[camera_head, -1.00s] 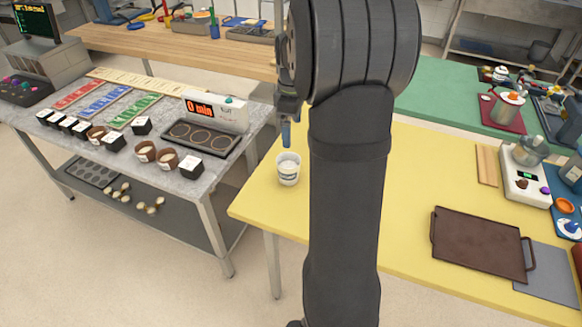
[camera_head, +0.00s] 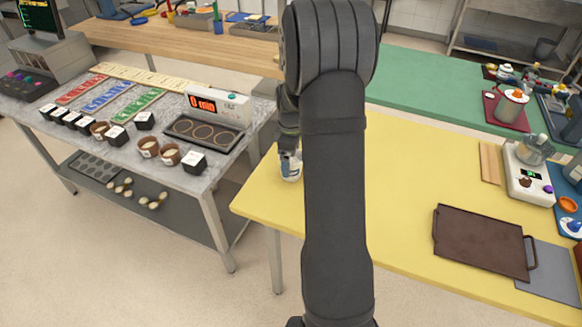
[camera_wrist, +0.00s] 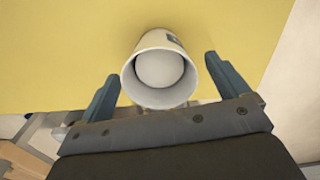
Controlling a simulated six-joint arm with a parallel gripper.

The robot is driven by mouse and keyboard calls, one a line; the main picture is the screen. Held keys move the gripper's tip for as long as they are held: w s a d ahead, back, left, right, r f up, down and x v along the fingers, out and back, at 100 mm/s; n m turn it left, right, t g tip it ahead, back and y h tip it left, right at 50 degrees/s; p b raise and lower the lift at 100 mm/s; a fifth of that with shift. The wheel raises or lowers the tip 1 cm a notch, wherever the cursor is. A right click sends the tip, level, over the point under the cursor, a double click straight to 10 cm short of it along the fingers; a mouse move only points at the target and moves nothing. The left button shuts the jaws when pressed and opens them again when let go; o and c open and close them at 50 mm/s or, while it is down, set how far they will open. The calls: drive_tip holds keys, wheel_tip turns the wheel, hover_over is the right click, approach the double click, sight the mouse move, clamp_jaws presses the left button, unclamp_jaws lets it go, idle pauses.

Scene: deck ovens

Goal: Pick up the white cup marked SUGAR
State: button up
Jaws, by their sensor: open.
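The white cup (camera_head: 291,173) stands on the yellow table near its left corner. In the wrist view the cup (camera_wrist: 160,70) is seen from above its rim, with pale contents inside and part of a dark mark on its outer wall; I cannot read the mark. My gripper (camera_head: 290,156) is down at the cup and hides part of it. In the wrist view my gripper (camera_wrist: 160,78) is open, with one finger on each side of the cup and a visible gap to both sides.
The yellow table (camera_head: 410,180) is clear around the cup. A brown tray (camera_head: 482,241) and a mixer scale (camera_head: 528,175) are at its right. The marble table (camera_head: 65,125) at the left carries several small cups and a timer unit (camera_head: 215,107).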

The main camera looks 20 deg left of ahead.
wheel_tip(320, 180, down, 2)
drive_tip(key=shift+f, duration=0.1)
drive_tip(key=c, duration=1.1)
